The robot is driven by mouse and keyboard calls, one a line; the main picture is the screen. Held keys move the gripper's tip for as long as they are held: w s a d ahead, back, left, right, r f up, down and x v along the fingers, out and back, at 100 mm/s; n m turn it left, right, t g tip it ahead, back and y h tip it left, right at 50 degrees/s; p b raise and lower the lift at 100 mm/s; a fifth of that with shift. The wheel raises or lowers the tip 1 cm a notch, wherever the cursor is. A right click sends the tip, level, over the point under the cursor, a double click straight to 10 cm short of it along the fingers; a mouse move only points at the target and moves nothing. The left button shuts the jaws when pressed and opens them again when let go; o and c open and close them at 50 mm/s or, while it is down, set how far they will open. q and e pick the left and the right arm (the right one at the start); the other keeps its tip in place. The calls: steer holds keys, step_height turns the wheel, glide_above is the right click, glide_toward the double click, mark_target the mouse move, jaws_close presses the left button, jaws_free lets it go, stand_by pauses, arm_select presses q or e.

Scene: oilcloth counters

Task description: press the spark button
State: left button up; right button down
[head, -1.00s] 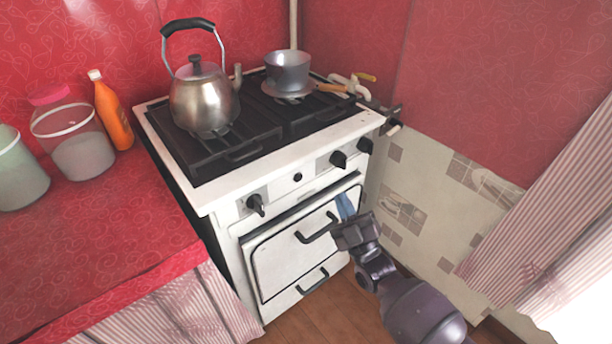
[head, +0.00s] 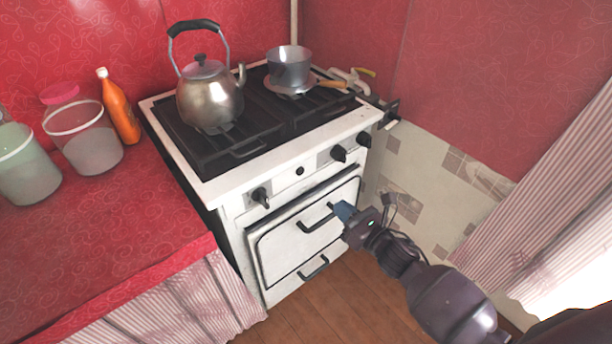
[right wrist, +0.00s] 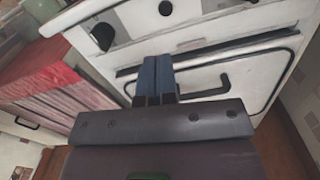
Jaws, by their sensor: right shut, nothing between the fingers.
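The spark button is the small round black button (head: 299,171) on the white front panel of the stove (head: 227,186), between the left knob (head: 261,197) and the two right knobs. It also shows in the right wrist view (right wrist: 165,8), beyond the fingers near the top edge. My right gripper (head: 342,209) is in front of the oven door, close to its upper handle and below the button. Its blue fingers (right wrist: 156,75) are shut with nothing between them and point toward the stove front. They are apart from the button. My left gripper is not in view.
A kettle (head: 210,97) and a small pot (head: 288,68) stand on the stove top. The upper oven handle (head: 316,222) juts out near my right fingers. Two more knobs (head: 339,153) sit right of the button. A red counter (head: 90,235) with jars adjoins the left.

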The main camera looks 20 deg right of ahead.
mark_target(301, 172)
steer(key=shift+d+f+n, duration=0.2)
steer(key=shift+n, duration=0.6)
steer(key=shift+w, duration=0.1)
steer(key=b+x, duration=0.1)
steer(key=x, duration=1.1)
steer(key=shift+w+f, duration=0.15)
steer(key=shift+w, duration=0.1)
steer(key=shift+w+a, duration=0.25)
steer(key=shift+w, duration=0.45)
